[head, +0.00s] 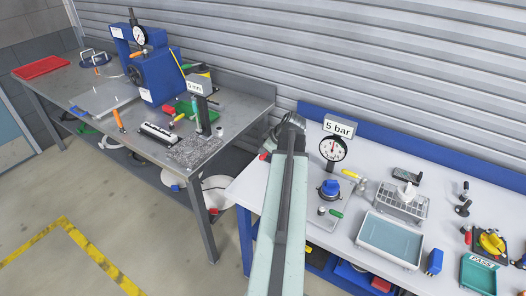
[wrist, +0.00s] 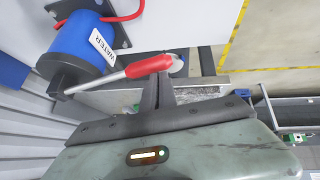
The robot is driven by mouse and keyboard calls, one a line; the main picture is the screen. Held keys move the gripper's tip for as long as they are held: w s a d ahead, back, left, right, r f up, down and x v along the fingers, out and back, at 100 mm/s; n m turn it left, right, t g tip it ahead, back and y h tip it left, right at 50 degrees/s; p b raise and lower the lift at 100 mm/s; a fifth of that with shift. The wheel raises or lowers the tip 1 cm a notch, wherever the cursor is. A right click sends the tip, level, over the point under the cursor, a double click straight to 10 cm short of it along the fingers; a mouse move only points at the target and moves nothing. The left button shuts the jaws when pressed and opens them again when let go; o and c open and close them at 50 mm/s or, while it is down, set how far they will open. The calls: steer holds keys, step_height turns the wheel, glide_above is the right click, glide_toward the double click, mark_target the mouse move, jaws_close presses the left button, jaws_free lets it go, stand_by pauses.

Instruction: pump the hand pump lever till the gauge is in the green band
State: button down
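The hand pump shows in the wrist view as a blue cylinder (wrist: 78,48) labelled WATER, with a metal lever (wrist: 98,84) ending in a red grip (wrist: 149,66). In the head view the red grip (head: 264,156) shows small, left of my arm, which hides most of the pump. My gripper (wrist: 163,78) has its dark fingers together, their tips at the red grip. The grip runs across the tips, not between them; I cannot tell whether they touch. The round gauge (head: 333,151) stands under a "5 bar" sign (head: 339,127); its needle points about upward, and its green band is too small to read.
The white bench (head: 300,240) carries a tray of liquid (head: 390,240), a blue-capped part (head: 329,188), a rack (head: 402,203) and a teal box (head: 479,274). A grey metal table (head: 225,125) with blue equipment stands left. A shutter wall is close behind; the floor at left is clear.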

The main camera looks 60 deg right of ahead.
steer(key=shift+s+d+f, duration=0.1)
steer(key=shift+s+f, duration=0.15)
steer(key=shift+s, duration=0.05)
steer(key=shift+r, duration=0.1)
steer(key=shift+w+r+p, duration=0.1)
steer(key=shift+r+p, duration=0.15)
steer(key=shift+p, duration=0.15)
steer(key=r+p, duration=0.1)
steer(key=a+r+p, duration=0.1)
steer(key=r+p, duration=0.1)
steer(key=w+r+p, duration=0.1)
steer(key=shift+a+r, duration=0.2)
steer(key=p+v, duration=0.7)
steer(key=v, duration=0.2)
steer(key=shift+s+a, duration=0.2)
steer(key=shift+a, duration=0.1)
